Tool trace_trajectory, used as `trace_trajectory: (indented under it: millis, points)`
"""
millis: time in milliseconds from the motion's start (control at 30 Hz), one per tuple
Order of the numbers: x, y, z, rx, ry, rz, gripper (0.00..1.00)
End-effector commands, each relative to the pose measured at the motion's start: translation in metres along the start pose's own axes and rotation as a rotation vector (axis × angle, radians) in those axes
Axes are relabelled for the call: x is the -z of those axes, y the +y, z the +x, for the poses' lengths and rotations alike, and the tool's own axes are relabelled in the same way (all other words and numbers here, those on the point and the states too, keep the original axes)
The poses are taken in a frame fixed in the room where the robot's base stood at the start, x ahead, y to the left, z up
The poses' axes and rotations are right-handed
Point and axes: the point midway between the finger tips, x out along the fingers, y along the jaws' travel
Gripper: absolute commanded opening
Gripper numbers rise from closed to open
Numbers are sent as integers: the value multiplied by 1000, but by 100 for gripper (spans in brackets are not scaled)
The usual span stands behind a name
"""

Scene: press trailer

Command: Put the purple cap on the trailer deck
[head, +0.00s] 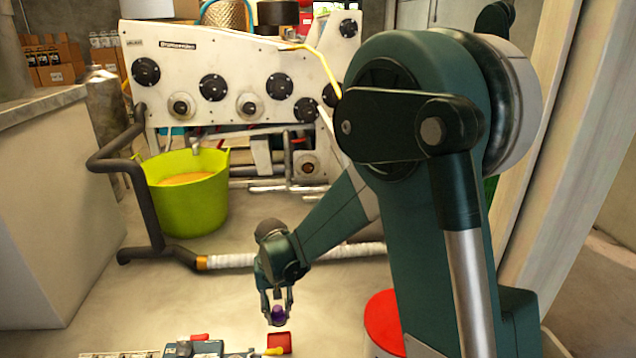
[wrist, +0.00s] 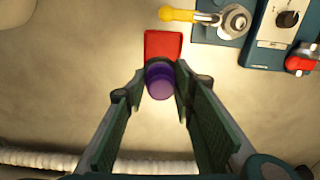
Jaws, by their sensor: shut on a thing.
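The purple cap (head: 278,316) is between the fingertips of my gripper (head: 275,312), low in the head view. My gripper is shut on it. In the wrist view the cap (wrist: 159,84) sits between the two fingertips (wrist: 160,88), just in front of a red square piece (wrist: 163,44). That red piece also shows below the cap in the head view (head: 281,343). The cap appears held above the pale surface; its exact height is hard to judge. I cannot tell for certain which surface is the trailer deck.
A blue-grey panel with a yellow-handled lever (wrist: 178,15) and a knob (wrist: 287,18) lies close by. A white machine (head: 240,75), a lime-green tub (head: 190,200) and a ribbed white hose (head: 345,256) are farther back. Pale floor (head: 150,300) is clear to the left.

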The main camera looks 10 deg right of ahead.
Motion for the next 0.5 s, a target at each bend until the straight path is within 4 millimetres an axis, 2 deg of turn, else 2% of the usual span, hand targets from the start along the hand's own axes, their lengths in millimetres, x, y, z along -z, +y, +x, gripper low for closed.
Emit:
trace_trajectory:
  millis: [100, 267, 500]
  points:
    - [28, 26, -1, 1, 1, 90, 0]
    - [62, 60, -2, 2, 2, 209, 0]
    - [108, 119, -3, 4, 5, 389, 0]
